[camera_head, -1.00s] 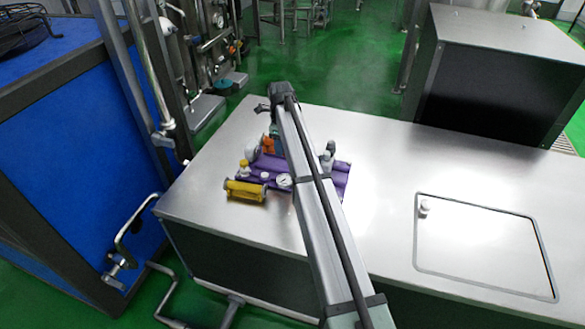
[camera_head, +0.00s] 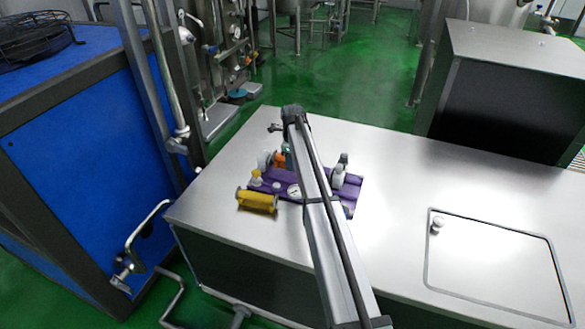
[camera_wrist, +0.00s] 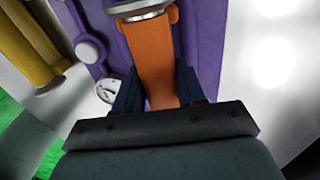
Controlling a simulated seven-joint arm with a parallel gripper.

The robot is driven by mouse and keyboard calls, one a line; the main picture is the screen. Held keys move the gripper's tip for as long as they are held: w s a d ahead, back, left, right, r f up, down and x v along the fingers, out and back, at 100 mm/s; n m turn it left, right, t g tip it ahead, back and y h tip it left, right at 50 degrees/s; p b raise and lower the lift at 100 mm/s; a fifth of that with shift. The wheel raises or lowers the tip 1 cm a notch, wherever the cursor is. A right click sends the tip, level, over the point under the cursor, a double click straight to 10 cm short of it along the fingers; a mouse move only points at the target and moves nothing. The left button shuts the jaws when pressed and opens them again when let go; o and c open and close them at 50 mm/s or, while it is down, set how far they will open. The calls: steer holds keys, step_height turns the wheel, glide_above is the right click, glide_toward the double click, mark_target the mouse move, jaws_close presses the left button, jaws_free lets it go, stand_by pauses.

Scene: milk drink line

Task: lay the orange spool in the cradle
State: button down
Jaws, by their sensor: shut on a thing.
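The orange spool (camera_wrist: 155,62) fills the space between my gripper's dark blue jaws (camera_wrist: 157,88) in the wrist view; my gripper is shut on it. A grey metal ring shows at its far end. In the head view, a bit of orange (camera_head: 280,161) shows left of my arm, which hides most of the gripper. A yellow piece with long rails (camera_head: 257,201), possibly the cradle, lies at the left front of the purple tray. It is also at the upper left of the wrist view (camera_wrist: 28,45), apart from the spool.
The purple tray (camera_head: 346,184) lies beneath the spool, with a gauge (camera_head: 294,191), a yellow-topped bottle (camera_head: 257,177) and a grey-white bottle (camera_head: 339,170) on or beside it. The steel worktop (camera_head: 400,190) is bare to the right, up to a hatch (camera_head: 495,262).

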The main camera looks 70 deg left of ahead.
mark_target(292, 175)
steer(key=shift+f, duration=1.55)
steer(key=shift+f, duration=0.15)
steer(key=c, duration=0.9)
jaws_free()
steer(key=shift+c, duration=0.2)
step_height(292, 175, up, 12)
steer(key=shift+r, duration=0.15)
